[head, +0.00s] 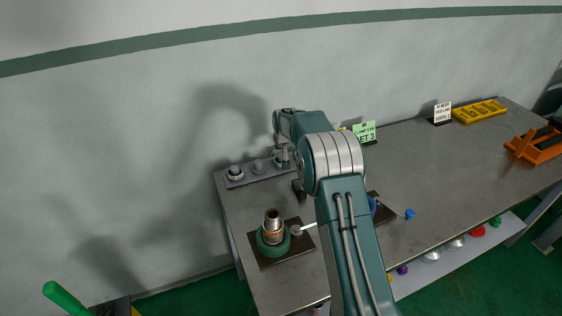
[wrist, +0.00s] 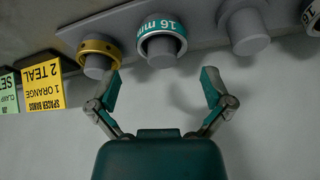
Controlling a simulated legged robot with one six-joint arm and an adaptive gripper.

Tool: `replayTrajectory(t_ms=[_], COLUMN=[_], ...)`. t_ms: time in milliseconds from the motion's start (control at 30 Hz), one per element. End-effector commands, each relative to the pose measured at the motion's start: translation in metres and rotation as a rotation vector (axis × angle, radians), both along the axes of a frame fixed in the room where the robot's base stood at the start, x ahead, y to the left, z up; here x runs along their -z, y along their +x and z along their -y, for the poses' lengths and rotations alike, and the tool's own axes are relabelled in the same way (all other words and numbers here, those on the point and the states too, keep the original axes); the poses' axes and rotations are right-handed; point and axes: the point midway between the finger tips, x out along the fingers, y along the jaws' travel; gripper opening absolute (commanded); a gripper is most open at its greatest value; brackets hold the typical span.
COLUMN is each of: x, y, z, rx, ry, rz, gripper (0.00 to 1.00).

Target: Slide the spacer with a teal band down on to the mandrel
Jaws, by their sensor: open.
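The teal-banded spacer (wrist: 162,42), marked 16 mm, sits on a rack peg in the wrist view. My gripper (wrist: 160,88) is open and empty, its two fingers apart below the spacer in the picture and not touching it. In the head view my gripper (head: 283,150) is over the right part of the rack, and the arm hides much there. An upright metal post (head: 273,216), apparently the mandrel, stands in a green round vise (head: 268,247) on a dark plate. An orange-brown band shows on the post.
The rack (wrist: 200,22) also holds a gold-banded spacer (wrist: 101,47), a bare peg (wrist: 249,35) and another spacer (wrist: 314,14). A yellow card (wrist: 43,84) reads 1 orange, 2 teal. A yellow tray (head: 480,111) and orange vise (head: 535,146) stand right; table between is clear.

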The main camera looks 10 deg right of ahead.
Motion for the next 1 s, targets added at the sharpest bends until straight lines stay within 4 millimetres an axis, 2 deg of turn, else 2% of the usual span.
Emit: replayTrajectory(t_ms=[33,200,333,533,567,600,700,1000], x=[0.009,0.031,0.038,0.038,0.038,0.038,0.038,0.039], y=[0.003,0.014,0.017,0.017,0.017,0.017,0.017,0.017], z=[-0.001,-0.002,-0.002,-0.001,-0.001,-0.001,-0.002,-0.002], rx=[-0.001,0.0,0.0,0.0,0.0,0.0,0.0,0.0], ry=[0.0,0.0,0.0,0.0,0.0,0.0,0.0,0.0], rz=[-0.004,-0.003,-0.001,-0.001,-0.001,-0.001,-0.001,-0.003], gripper=[1.0,1.0,1.0,1.0,0.96,0.78,0.36,0.35])
